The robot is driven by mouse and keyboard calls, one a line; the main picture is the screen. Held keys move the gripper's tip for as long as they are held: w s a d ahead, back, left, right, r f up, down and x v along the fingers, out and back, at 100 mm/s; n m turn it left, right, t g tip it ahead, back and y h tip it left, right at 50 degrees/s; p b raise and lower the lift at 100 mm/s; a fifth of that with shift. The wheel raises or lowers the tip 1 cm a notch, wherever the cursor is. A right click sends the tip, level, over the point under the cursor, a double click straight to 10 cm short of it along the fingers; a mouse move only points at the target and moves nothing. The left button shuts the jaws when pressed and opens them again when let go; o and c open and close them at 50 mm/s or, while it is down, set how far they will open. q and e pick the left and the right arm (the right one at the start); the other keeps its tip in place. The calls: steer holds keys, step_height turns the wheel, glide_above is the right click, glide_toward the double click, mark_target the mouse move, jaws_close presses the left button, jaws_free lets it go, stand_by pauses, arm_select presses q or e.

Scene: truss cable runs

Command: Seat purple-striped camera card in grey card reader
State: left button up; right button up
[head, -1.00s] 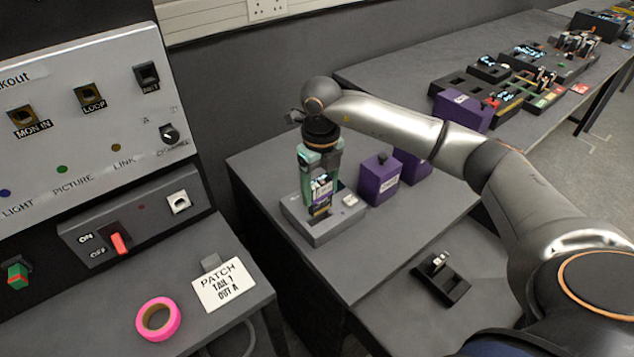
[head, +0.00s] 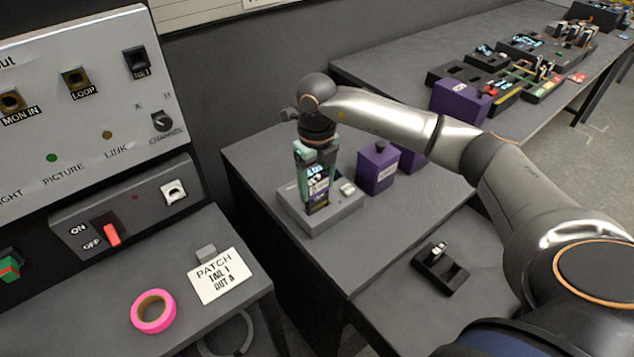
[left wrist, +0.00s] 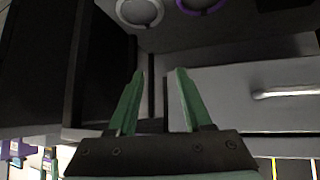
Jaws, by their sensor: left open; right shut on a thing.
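The grey card reader (head: 345,213) sits on the small dark table in the middle of the head view. My right gripper (head: 318,180) points down over it, shut on the camera card (head: 317,189), a dark card with a pale label and a purplish band. The card stands upright at the reader, its lower end at the reader's top. Whether it is fully in the slot cannot be told. My left gripper (left wrist: 160,100) shows in the left wrist view, open and empty, away from the reader.
Purple boxes (head: 378,168) stand right of the reader. A black holder (head: 440,270) lies on the lower surface in front. At left are a switch panel (head: 75,110), pink tape (head: 153,311) and a patch sign (head: 216,276). A long bench behind holds several devices.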

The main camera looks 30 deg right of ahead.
mark_target(317, 176)
steer(key=shift+f+b, duration=1.1)
steer(key=shift+f, duration=0.6)
stand_by(2.0)
steer(key=o, duration=1.4)
steer(key=shift+r+p, duration=2.85)
steer(key=shift+r, duration=1)
steer(key=shift+s+f, duration=0.1)
